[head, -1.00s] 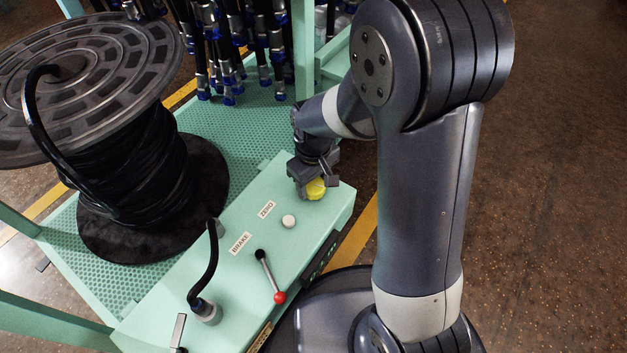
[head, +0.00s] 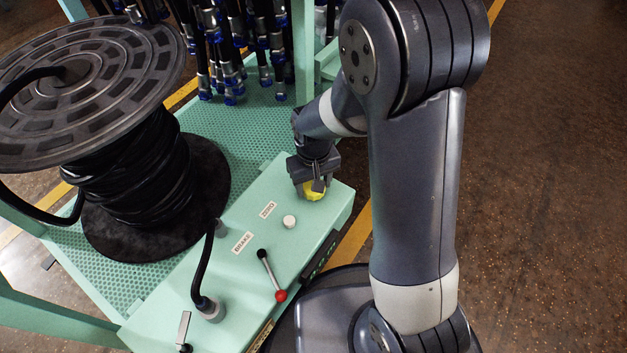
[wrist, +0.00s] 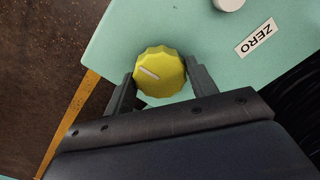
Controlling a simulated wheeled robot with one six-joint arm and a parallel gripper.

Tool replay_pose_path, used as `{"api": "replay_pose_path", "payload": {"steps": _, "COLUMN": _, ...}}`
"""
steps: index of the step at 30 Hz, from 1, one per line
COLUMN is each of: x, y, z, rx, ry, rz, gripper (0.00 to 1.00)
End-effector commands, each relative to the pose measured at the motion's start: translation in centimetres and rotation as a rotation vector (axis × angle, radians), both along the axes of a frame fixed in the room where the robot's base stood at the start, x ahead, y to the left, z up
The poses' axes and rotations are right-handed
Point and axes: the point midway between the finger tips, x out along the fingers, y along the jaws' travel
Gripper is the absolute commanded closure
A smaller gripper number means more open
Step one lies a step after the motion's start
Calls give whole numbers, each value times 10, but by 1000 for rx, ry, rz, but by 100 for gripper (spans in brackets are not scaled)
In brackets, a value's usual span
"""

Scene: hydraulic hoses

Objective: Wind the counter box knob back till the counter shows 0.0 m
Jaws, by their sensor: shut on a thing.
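The yellow knob (head: 314,190) stands at the far right end of the mint-green counter box (head: 262,238). In the wrist view the knob (wrist: 159,72) is scalloped, with a pale pointer line slanting on its top. My gripper (head: 313,186) comes down over it, and its two fingers (wrist: 156,80) are shut on its opposite sides. The counter's display is on the box's front side (head: 320,255), seen too steeply to read. A white button (head: 289,222) stands by the ZERO label (head: 268,210).
A red-tipped brake lever (head: 281,295) and the BRAKE label (head: 243,242) lie nearer on the box. A black hose (head: 203,268) rises from a fitting. A large hose reel (head: 130,160) stands left. Hanging hoses (head: 235,45) are behind. Open floor lies right.

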Motion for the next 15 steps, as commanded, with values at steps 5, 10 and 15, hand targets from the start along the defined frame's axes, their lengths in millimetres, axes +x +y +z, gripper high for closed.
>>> {"api": "replay_pose_path", "payload": {"steps": 5, "x": 1, "y": 0, "z": 0, "rx": 1, "ry": -2, "rz": -18, "gripper": 69}}
{"api": "replay_pose_path", "payload": {"steps": 10, "x": 1, "y": 0, "z": 0, "rx": 1, "ry": -2, "rz": -16, "gripper": 45}}
{"api": "replay_pose_path", "payload": {"steps": 15, "x": 0, "y": 0, "z": 0, "rx": 0, "ry": -1, "rz": -16, "gripper": 32}}
